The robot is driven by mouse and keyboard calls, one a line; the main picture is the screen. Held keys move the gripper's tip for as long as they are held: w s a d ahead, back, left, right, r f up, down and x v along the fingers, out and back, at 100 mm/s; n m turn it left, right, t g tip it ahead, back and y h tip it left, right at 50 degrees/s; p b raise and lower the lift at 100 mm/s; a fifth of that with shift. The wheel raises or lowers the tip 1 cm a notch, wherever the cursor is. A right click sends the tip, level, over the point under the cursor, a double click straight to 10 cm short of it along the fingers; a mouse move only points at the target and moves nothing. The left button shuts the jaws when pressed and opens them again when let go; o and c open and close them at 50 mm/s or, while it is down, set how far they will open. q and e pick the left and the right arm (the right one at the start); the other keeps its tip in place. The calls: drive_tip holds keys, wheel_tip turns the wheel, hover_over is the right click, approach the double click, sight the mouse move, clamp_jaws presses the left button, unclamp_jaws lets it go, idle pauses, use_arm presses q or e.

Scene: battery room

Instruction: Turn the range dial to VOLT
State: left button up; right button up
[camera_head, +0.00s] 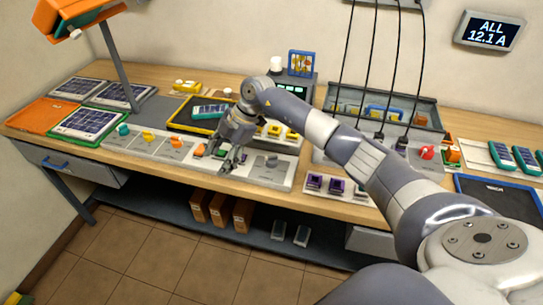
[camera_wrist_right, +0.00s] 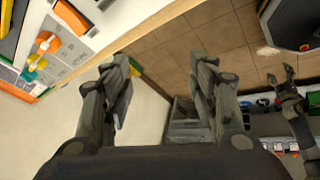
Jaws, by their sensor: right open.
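My right gripper (camera_head: 232,165) is above the front of the workbench, over a pale strip of panels with small coloured knobs. In the right wrist view its two fingers (camera_wrist_right: 160,85) are spread with nothing between them. An orange knob (camera_head: 176,142) and a yellow knob (camera_head: 148,137) stand on the panels to its left. The labels are too small to read, so I cannot tell which is the range dial. What looks like my left gripper (camera_wrist_right: 283,76) shows small in the right wrist view; its jaw state is unclear.
Dark modules (camera_head: 315,182) lie to the right of the gripper. A grey open case (camera_head: 345,95) with cables stands behind. Solar panels (camera_head: 88,122) lie at the left. Brown binders (camera_head: 220,210) stand on the lower shelf.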

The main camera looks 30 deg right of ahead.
sight(272, 157)
drive_tip(key=s+d+r+m+g+h, duration=0.1)
drive_tip(key=d+r+m+h, duration=0.15)
drive_tip(key=d, duration=0.55)
drive_tip(key=s+d+r+m+g+h, duration=0.1)
drive_tip(key=s+d+r+m+h, duration=0.15)
drive_tip(key=d, duration=0.55)
drive_tip(key=shift+n+h, duration=0.3)
drive_tip(key=shift+n, duration=0.1)
drive_tip(key=f+p, duration=0.1)
drive_tip(key=f, duration=0.5)
drive_tip(key=w+f+p, duration=0.1)
drive_tip(key=f, duration=0.2)
drive_tip(key=shift+a+f+p, duration=0.15)
drive_tip(key=shift+f+p, duration=0.2)
drive_tip(key=shift+f, duration=0.75)
drive_tip(key=c, duration=1.1)
